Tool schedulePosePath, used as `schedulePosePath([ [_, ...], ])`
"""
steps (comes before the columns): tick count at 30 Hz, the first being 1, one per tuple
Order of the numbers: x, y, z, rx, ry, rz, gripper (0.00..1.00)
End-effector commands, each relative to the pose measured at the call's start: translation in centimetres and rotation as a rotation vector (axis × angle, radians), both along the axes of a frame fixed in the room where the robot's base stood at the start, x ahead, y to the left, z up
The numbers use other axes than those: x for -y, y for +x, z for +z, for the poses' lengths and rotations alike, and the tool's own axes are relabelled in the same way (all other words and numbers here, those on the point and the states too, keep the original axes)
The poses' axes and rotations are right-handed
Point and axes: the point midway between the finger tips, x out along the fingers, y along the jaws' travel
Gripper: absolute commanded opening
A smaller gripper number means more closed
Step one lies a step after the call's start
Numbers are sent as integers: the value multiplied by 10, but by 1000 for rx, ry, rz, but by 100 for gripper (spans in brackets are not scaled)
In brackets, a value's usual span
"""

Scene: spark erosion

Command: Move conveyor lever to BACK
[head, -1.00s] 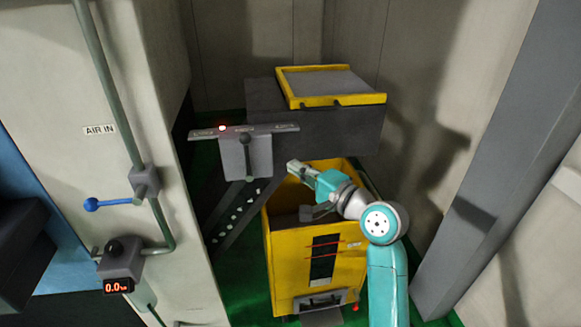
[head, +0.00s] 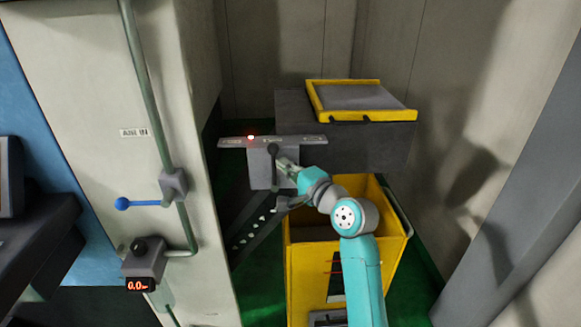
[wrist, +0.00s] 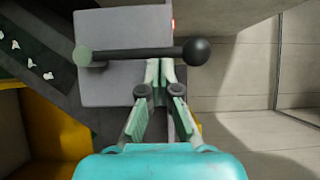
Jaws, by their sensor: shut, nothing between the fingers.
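The conveyor lever, a dark rod with a round black knob (head: 273,150), stands on a grey lever box (head: 260,170) under a labelled strip. In the wrist view the lever (wrist: 150,52) lies across the picture, its knob at the right end. A red light (head: 250,137) glows on the strip, left of the knob; its label is too small to read. My gripper (head: 280,160) is shut and empty, just right of the lever in the head view. In the wrist view its fingertips (wrist: 160,64) reach the middle of the rod; I cannot tell whether they touch it.
A yellow bin (head: 305,262) stands below my arm. A dark conveyor block (head: 365,146) with a yellow-framed tray (head: 362,112) is behind it. A white pillar with a blue-handled valve (head: 140,204) is at left. A grey post (head: 505,240) is at right.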

Motion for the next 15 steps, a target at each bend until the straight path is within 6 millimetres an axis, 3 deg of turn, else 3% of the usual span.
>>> schedulePosePath([
  [15, -4, 0, 1, 1, -55, -1, 0],
])
